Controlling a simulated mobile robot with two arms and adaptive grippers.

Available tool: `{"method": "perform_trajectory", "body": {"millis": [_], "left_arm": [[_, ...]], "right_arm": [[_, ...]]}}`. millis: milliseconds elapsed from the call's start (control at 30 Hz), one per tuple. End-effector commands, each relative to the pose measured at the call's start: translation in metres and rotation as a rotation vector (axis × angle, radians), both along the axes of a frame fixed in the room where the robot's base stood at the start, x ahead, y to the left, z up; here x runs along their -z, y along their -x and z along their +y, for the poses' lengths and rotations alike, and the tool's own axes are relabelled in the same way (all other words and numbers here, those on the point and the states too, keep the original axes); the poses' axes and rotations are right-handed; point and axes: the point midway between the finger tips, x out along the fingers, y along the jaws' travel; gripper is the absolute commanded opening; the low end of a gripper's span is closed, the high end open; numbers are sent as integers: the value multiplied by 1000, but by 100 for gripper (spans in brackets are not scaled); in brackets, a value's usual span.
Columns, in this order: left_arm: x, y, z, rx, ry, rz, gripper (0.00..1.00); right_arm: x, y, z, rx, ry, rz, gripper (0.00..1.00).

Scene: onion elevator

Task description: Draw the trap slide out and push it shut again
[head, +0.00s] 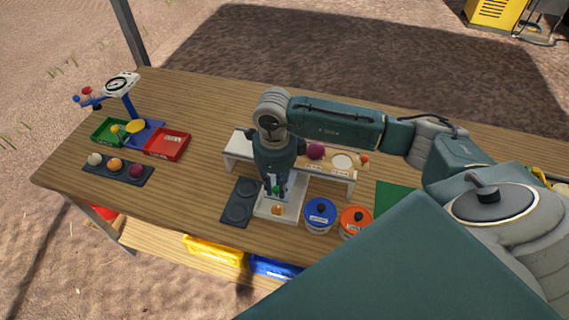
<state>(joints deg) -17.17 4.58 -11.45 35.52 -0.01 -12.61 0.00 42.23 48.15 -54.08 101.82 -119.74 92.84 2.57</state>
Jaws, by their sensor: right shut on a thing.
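My right gripper (277,190) points down over a small white stand (293,210) near the front middle of the table. It is shut on a small part there, which looks like the trap slide, though the fingers hide most of it. Blue and green bits show between and beside the fingers. An orange-brown ball (278,210) rests at the front of the stand. I cannot tell how far the slide is drawn out. My left gripper is not in view.
A white shelf (238,155) with a purple ball (315,151) stands behind. A dark two-hollow tray (240,203) lies left; blue (320,215) and orange (355,220) tubs stand right.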

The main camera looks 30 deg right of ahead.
Motion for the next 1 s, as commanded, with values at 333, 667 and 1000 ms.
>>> {"method": "perform_trajectory", "body": {"millis": [333, 667, 1000], "left_arm": [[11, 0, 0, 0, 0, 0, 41], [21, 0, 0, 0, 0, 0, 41], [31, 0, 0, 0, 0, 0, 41]], "right_arm": [[3, -10, -12, -1, -1, 2, 0], [2, -24, -28, 0, 0, 0, 0], [2, -37, -43, 1, 0, 0, 0]]}}
